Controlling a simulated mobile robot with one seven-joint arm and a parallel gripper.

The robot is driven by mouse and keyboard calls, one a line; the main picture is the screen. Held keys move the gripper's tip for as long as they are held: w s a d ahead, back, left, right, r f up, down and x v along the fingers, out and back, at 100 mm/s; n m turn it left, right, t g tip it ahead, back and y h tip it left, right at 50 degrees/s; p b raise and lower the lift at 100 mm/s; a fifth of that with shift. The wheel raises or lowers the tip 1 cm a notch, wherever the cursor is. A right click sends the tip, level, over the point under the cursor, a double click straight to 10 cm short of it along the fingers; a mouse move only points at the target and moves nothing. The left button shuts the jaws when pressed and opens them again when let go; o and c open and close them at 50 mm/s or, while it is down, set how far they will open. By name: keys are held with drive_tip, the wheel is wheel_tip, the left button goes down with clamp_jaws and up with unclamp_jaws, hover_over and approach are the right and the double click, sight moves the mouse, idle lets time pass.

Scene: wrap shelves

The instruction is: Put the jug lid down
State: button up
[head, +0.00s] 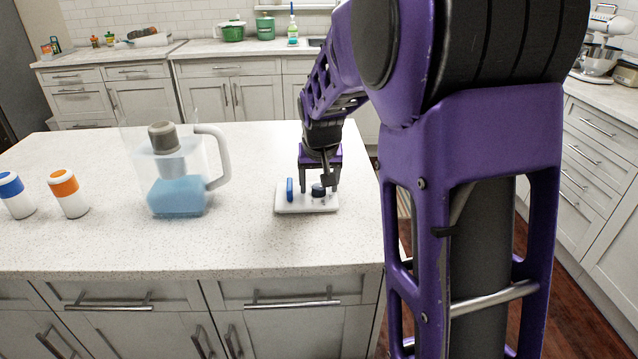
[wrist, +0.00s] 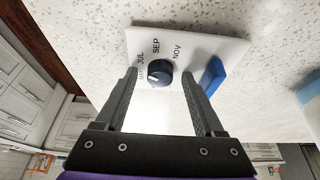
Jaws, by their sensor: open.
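The jug lid (head: 281,202) is a white slab with a dark dial (wrist: 159,73) and a blue tab (wrist: 212,74). It lies flat on the white speckled counter. Month letters around the dial show in the wrist view. My gripper (head: 319,189) is open, pointing down at the lid, with its fingers on either side of the dial and apart from it. The clear jug (head: 178,198) stands upright to the left of the lid, with blue in its lower part, a grey piece inside and a pale handle on its right. Its top looks uncovered.
An orange-topped white container (head: 68,194) and a blue-topped one (head: 16,195) stand left of the jug. The counter (head: 200,250) is clear in front of the lid. Its right edge is close to the lid.

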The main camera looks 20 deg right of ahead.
drive_tip(key=p+v, duration=0.2)
drive_tip(key=v, duration=1)
drive_tip(key=shift+r, duration=0.15)
